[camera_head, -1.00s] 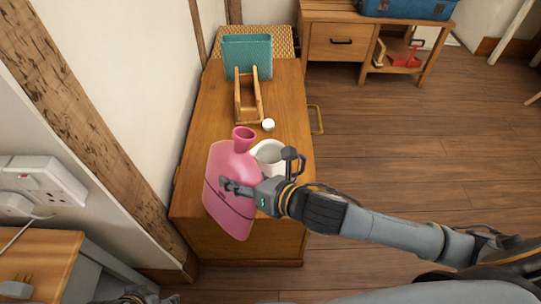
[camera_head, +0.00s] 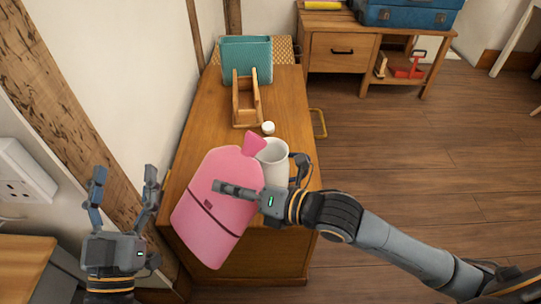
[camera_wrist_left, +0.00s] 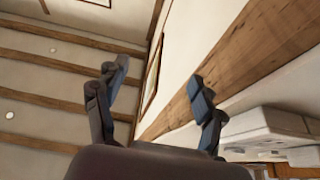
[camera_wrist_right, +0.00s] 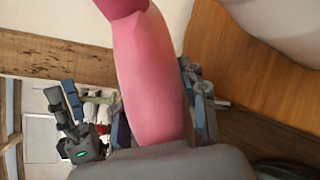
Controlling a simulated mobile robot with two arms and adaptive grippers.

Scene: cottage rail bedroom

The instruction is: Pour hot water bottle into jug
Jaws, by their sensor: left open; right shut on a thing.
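The pink hot water bottle (camera_head: 217,230) is tilted, its neck (camera_head: 254,144) up and to the right, at the rim of the white jug (camera_head: 275,160). I cannot tell whether neck and rim touch. My right gripper (camera_head: 222,188) is shut on the bottle's body; the right wrist view shows the bottle (camera_wrist_right: 150,80) between its fingers. The jug stands on the wooden cabinet (camera_head: 285,100), partly hidden by the bottle and right gripper. My left gripper (camera_head: 122,185) is open and empty, left of the bottle; its spread fingers also show in the left wrist view (camera_wrist_left: 158,95).
A small white cap-like thing (camera_head: 268,128), a wooden rack (camera_head: 245,105) and a teal holder (camera_head: 247,60) stand farther back on the cabinet. A timber-trimmed wall and a wall socket (camera_head: 20,175) are on the left. Open floor lies right.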

